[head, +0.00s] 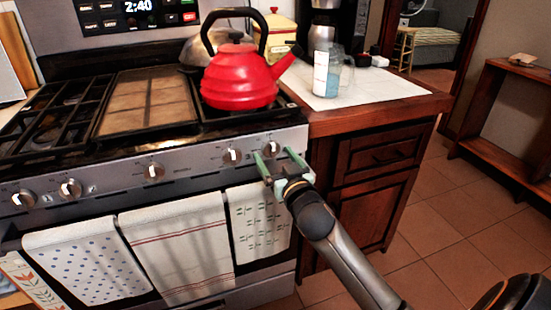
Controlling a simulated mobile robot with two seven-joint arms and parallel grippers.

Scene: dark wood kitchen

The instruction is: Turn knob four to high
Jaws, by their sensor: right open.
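The stove's steel front panel (190,166) carries a row of several silver knobs with white pointers. Counting from the left, the fourth knob (232,156) is right of the middle knob (153,171). The rightmost knob (272,149) is close to the panel's right end. My right gripper (274,153) is open, with one green finger on each side of the rightmost knob in the picture. I cannot tell whether the fingers touch it. The fourth knob is just left of the left finger, with nothing around it. My left gripper is not in view.
A red kettle (240,80) stands on the right burner, beside a griddle (145,100). Several towels hang on the oven handle below the knobs. A wooden counter with a glass pitcher (327,75) adjoins on the right. The tiled floor (430,230) at right is clear.

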